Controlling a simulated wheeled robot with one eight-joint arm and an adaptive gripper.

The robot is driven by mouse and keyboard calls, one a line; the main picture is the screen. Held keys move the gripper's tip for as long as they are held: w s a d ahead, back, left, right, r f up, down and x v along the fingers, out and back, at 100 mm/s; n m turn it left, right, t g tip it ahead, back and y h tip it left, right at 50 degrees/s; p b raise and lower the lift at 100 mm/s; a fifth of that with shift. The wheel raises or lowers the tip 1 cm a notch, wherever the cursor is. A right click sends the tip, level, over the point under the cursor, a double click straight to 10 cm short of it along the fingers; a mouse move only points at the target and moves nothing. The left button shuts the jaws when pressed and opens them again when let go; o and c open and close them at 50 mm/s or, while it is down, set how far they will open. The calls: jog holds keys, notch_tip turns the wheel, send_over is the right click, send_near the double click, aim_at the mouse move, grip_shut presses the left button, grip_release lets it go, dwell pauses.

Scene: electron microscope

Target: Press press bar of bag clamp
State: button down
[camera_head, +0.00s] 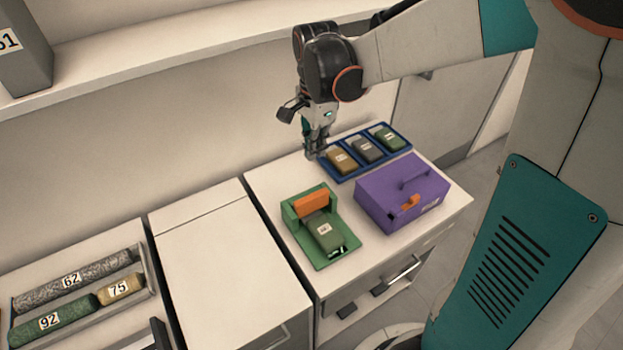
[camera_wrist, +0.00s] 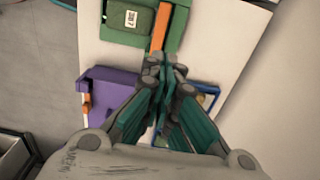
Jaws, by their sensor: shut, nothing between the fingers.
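The bag clamp (camera_head: 296,234) is a green fixture on the white cabinet top, left of the purple box. Its orange press bar (camera_head: 311,201) lies across its back part. A dark green bag (camera_head: 324,231) with a white label lies in the clamp in front of the bar. My gripper (camera_head: 316,154) is shut and empty, above the cabinet top behind the clamp, near the blue tray's left end. In the wrist view, my gripper's fingertips (camera_wrist: 165,68) appear close to the orange bar (camera_wrist: 161,27) and the green clamp (camera_wrist: 178,28); the height between them is unclear.
A purple box (camera_head: 385,192) with an orange latch stands right of the clamp. A blue tray (camera_head: 331,174) with three labelled bags lies at the back. A shelf (camera_head: 160,62) runs along the wall above. The cabinet top (camera_head: 208,245) to the left is clear.

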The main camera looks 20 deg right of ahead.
aim_at(315, 195)
jog(key=shift+f, duration=0.1)
notch_tip(315, 195, down, 14)
jog(key=b, duration=0.5)
notch_tip(315, 195, down, 4)
jog(key=b, duration=0.2)
jog(key=shift+r+b, duration=0.25)
jog(key=shift+b, duration=0.05)
jog(key=shift+s, duration=0.1)
jog(key=shift+r, duration=0.15)
